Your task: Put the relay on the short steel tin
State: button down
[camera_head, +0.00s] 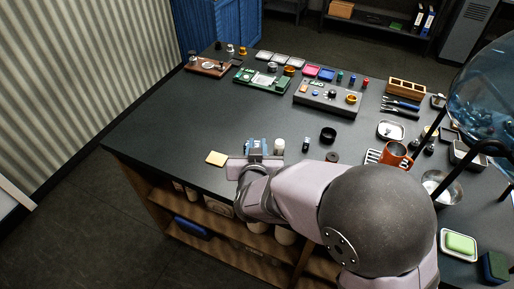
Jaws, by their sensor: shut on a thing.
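My gripper (257,149) is low over the near left part of the dark workbench (180,130). It is shut on a small blue thing (251,144). The gripper hides much of it, and I cannot tell for sure that it is the relay. A small white cylinder (279,146) stands just right of the gripper. A short metallic round piece (272,67) stands by the green board at the back; it may be the short steel tin, but it is too small to tell.
A black ring (328,134) and a small dark part (306,144) lie to the right. A grey panel box (328,97) and a green board (262,80) are farther back. The bench's left middle is clear.

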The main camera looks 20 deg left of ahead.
jog(key=shift+f, duration=0.55)
jog(key=shift+f, duration=0.15)
jog(key=c, duration=1.7)
grip_release()
jog(key=shift+o, duration=0.2)
jog(key=shift+r, duration=0.2)
jog(key=v, duration=1.2)
jog(key=shift+b, duration=0.4)
jog(key=shift+d+f, duration=0.1)
jog(key=shift+f, duration=0.05)
